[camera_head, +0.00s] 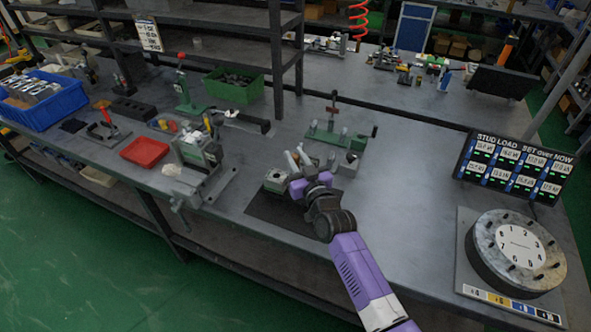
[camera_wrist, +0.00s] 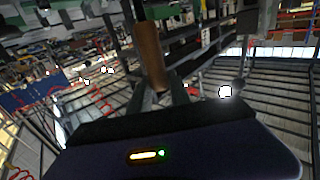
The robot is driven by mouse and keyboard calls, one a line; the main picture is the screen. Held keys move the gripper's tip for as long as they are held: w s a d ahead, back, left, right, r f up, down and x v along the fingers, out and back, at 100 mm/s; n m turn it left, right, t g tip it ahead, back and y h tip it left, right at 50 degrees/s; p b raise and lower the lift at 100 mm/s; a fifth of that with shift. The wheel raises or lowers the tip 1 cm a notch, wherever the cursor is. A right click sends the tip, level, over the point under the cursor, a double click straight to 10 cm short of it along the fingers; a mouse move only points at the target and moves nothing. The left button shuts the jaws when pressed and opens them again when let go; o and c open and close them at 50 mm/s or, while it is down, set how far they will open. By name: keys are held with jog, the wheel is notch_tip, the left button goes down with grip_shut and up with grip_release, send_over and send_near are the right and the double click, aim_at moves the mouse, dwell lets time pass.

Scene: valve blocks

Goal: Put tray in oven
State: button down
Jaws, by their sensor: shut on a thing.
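No oven shows in either view. A shallow red tray (camera_head: 145,152) lies flat on the left part of the workbench, well apart from my gripper. My gripper (camera_head: 298,160) is over the dark mat (camera_head: 262,212) near the bench's front edge, beside a small metal block (camera_head: 276,181). In the wrist view, my gripper (camera_wrist: 160,95) is shut on a brown rod-like piece (camera_wrist: 150,60), which stands up between the fingers. Its far end merges into dark clutter, so I cannot tell what it belongs to.
A green-based press fixture (camera_head: 325,134) stands just behind my gripper. A clamp fixture (camera_head: 200,150) is to the left, with a blue bin (camera_head: 45,100) and green bin (camera_head: 233,86) beyond. A numbered dial (camera_head: 518,250) and display board (camera_head: 515,165) are at right.

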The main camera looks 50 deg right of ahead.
jog(key=shift+f+b, duration=1.75)
jog(key=shift+f, duration=0.3)
jog(key=c, duration=1.2)
grip_release()
jog(key=shift+f, duration=0.1)
